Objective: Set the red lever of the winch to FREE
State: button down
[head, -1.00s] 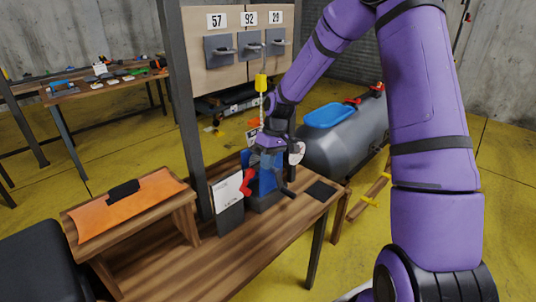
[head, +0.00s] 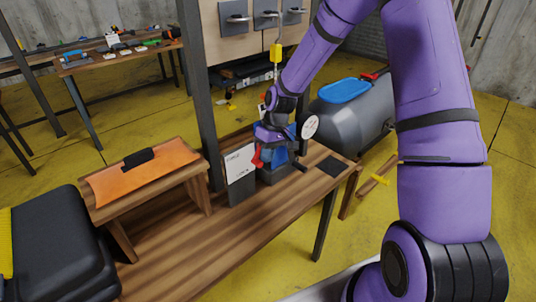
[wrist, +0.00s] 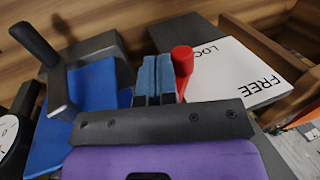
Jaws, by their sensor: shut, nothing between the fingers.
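The winch (head: 277,174) stands on the wooden bench, with a blue body that fills the left of the wrist view (wrist: 100,88). Its red lever (head: 257,160) stands beside a white card; in the wrist view the red knob (wrist: 182,62) is nearer the partly hidden word "LOC…" than the word "FREE". My gripper is shut and empty, its blue-grey fingers (wrist: 154,80) close to the left of the lever; whether they touch cannot be told. In the head view the fingers are hidden behind the wrist. The lever's lower end is hidden by the gripper.
The winch's black crank handle (wrist: 45,55) rises left of my fingers. The white card (head: 240,164) stands right against the lever side. An orange-topped wooden stand (head: 147,172) and a black case (head: 55,230) are at left. The bench front (head: 220,245) is clear.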

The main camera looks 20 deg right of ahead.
jog(key=shift+a+g+y, duration=0.1)
jog(key=shift+g+y, duration=0.3)
jog(key=shift+y, duration=0.7)
jog(key=y, duration=0.2)
jog(key=a+g+y, duration=0.1)
jog(key=shift+s+r, duration=0.25)
jog(key=shift+r, duration=0.15)
jog(key=shift+r+g+y, duration=0.1)
jog(key=shift+g+y, duration=0.3)
jog(key=shift+y, duration=0.6)
dwell(0.7)
jog(key=shift+d, duration=0.1)
jog(key=shift+w+d+f, duration=0.2)
jog(key=shift+w+d, duration=0.05)
jog(key=shift+d, duration=0.35)
